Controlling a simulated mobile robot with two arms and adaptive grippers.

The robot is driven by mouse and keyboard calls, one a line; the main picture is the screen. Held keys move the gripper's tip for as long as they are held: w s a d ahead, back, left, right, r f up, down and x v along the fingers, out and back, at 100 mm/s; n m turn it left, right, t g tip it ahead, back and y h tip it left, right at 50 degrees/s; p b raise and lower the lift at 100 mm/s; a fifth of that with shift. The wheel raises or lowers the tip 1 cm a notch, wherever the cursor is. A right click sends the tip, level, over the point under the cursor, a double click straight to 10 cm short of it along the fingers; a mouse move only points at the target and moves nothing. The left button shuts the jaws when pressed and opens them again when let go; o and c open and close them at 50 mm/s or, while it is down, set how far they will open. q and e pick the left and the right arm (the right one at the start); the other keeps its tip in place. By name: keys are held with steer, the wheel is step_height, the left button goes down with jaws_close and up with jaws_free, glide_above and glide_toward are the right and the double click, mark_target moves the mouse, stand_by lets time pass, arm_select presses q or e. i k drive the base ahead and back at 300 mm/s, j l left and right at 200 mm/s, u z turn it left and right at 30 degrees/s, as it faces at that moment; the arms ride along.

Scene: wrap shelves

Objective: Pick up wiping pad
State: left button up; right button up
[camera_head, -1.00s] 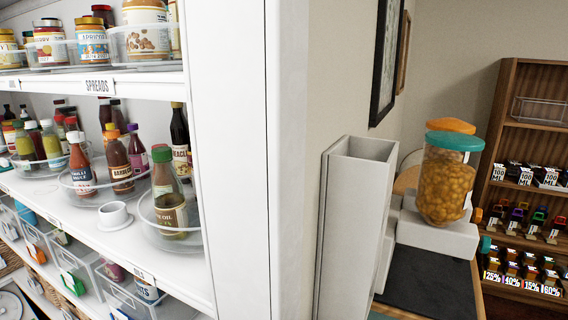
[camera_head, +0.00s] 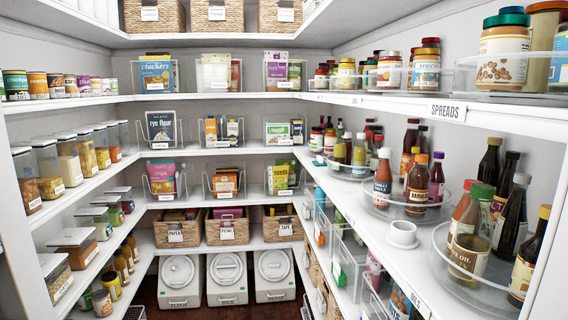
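I cannot make out a wiping pad in this view. A small white round piece with a raised ring (camera_head: 402,234) sits on the right-hand shelf between two clear turntables; I cannot tell what it is. Neither of my grippers is in view.
White pantry shelves line the left, back and right. Clear turntables (camera_head: 482,262) with sauce bottles (camera_head: 437,180) stand on the right shelf, with jars (camera_head: 503,47) above. Wicker baskets (camera_head: 226,230) and white lidded bins (camera_head: 227,275) are at the back. The left shelves hold lidded containers (camera_head: 69,160).

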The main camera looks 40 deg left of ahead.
mark_target(320, 162)
steer(key=u, duration=1.2)
steer(key=z, duration=0.2)
steer(key=i+j+z, duration=0.25)
steer(key=z, duration=0.15)
steer(key=i+j+z, duration=0.2)
steer(key=z, duration=0.2)
steer(key=i+j+z, duration=0.1)
steer(key=j+z, duration=0.3)
steer(key=i+j, duration=0.1)
steer(key=j, duration=0.4)
steer(key=i+j+z, duration=0.1)
steer(key=j, duration=0.4)
steer(key=i+j+z, duration=0.1)
steer(key=j, duration=0.4)
steer(key=i+j, duration=0.15)
steer(key=j, duration=0.35)
steer(key=i+j+z, duration=0.1)
steer(key=j, duration=0.4)
